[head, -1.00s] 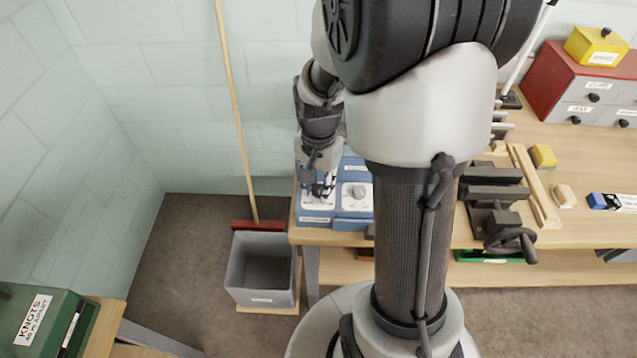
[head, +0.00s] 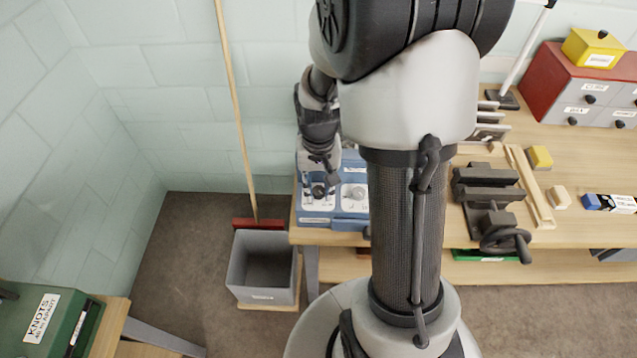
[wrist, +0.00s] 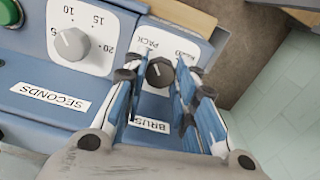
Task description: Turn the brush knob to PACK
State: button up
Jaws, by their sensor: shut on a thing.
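The brush knob (wrist: 159,74) is a small dark round knob on a white plate of the blue box, with a "BRUS…" label (wrist: 150,125) below it in the wrist view. A "PACK" label (wrist: 147,42) is above it to the left, and a second, unreadable label is above to the right. My gripper (wrist: 162,80) is shut on the brush knob, one blue-and-grey finger on each side. I cannot tell exactly where the knob's mark points. In the head view my gripper (head: 319,186) is over the left part of the blue box (head: 350,223).
A grey seconds dial (wrist: 72,45) sits left of the knob in the wrist view, with a green button (wrist: 1,134) at the edge. In the head view a grey bin (head: 262,265) and a broom (head: 240,120) stand left of the bench. A dark vise (head: 490,195) is right.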

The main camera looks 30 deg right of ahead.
aim_at(319, 190)
jog(key=shift+n, duration=0.5)
jog(key=o, duration=0.8)
notch_tip(319, 190, up, 12)
dwell(0.3)
dwell(0.4)
